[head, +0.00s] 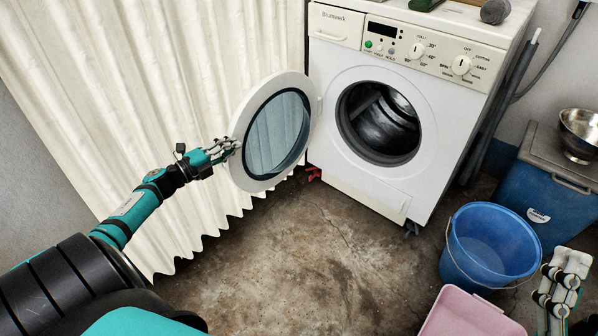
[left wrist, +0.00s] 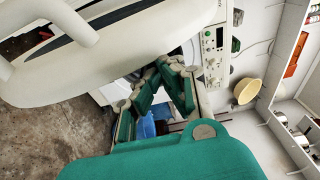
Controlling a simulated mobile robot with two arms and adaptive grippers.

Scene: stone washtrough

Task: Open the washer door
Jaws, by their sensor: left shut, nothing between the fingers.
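The washer (head: 450,85) stands against the wall, and its round opening shows the dark metal drum (head: 380,122). Its door (head: 243,172), a white ring around bluish glass, stands swung wide open to the left, in front of the curtain. My left gripper (head: 236,146) is shut and empty at the door's left rim; I cannot tell whether it touches. In the left wrist view the left gripper's fingers (left wrist: 165,75) come together below the large white door (left wrist: 150,50). My right gripper (head: 563,283) is at the lower right, partly cut off, far from the door.
A white pleated curtain (head: 165,90) hangs behind the door and my left arm. A blue bucket (head: 462,262) and a pink tub (head: 465,318) stand on the floor at the right. A blue cooler (head: 540,190) bears a metal bowl (head: 580,135). The floor before the washer is clear.

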